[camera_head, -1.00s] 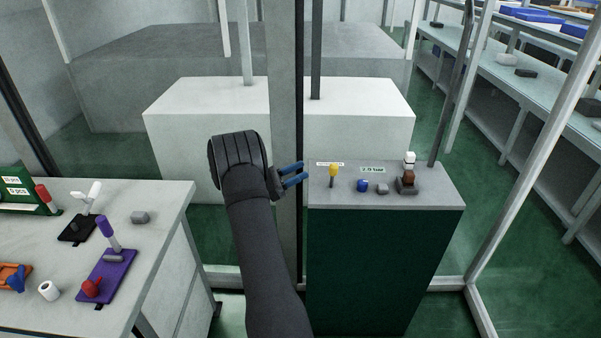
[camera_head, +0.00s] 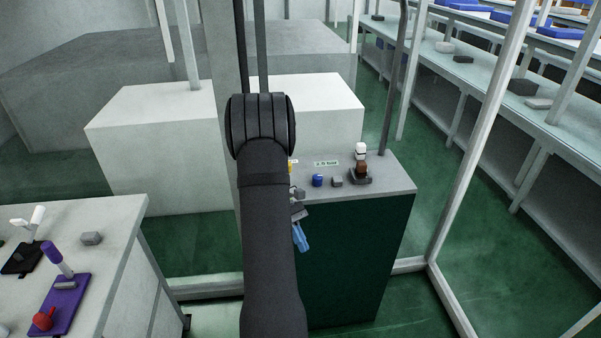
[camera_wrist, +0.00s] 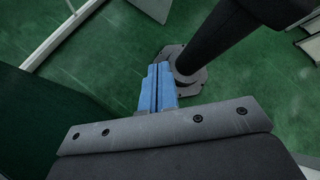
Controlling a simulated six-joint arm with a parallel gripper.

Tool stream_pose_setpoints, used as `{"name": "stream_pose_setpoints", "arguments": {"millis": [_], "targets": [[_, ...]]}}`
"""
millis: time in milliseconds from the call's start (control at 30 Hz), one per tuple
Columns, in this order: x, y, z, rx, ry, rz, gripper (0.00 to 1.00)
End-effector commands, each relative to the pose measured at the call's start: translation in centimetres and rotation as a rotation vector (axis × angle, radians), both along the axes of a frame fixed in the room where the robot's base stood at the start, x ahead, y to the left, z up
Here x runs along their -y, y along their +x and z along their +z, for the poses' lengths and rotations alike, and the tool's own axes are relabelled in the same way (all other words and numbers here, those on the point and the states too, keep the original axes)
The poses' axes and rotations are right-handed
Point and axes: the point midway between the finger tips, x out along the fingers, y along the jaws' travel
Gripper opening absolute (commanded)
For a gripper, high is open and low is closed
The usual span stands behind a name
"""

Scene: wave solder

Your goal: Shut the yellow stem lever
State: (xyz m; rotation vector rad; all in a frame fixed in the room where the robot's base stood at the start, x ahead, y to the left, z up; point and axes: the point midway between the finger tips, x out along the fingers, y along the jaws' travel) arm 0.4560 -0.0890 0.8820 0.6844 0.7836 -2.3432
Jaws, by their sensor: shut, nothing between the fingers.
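The yellow stem lever (camera_head: 290,167) is almost wholly hidden behind my arm in the head view; only a sliver shows at the left end of the green cabinet's grey top (camera_head: 393,187). My gripper (camera_head: 301,238) hangs in front of the cabinet's front face, below the level of the top, with its blue fingers pointing down. In the wrist view the two blue fingers (camera_wrist: 157,77) lie side by side, shut and empty, over the green floor. The lever is not in the wrist view.
A blue knob (camera_head: 318,180), a grey block (camera_head: 337,182) and a brown-and-white stacked piece (camera_head: 361,165) stand on the cabinet top. A bench (camera_head: 105,218) with a purple-based lever (camera_head: 66,292) is at left. A metal post (camera_head: 393,85) rises behind the cabinet.

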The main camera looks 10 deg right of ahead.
Motion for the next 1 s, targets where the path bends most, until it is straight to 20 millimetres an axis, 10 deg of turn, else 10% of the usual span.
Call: {"name": "stream_pose_setpoints", "arguments": {"millis": [267, 567, 767, 1000], "targets": [[-3.8, -3.3, -2.0, 0.028, 0.384, -0.471, 0.0], [-6.7, -0.8, -0.6, 0.15, 0.758, -1.004, 0.0], [-5.4, 3.2, 1.8, 0.283, 0.974, -1.372, 0.0], [0.8, 8.0, 5.2, 0.501, 1.19, -1.823, 0.0]]}}
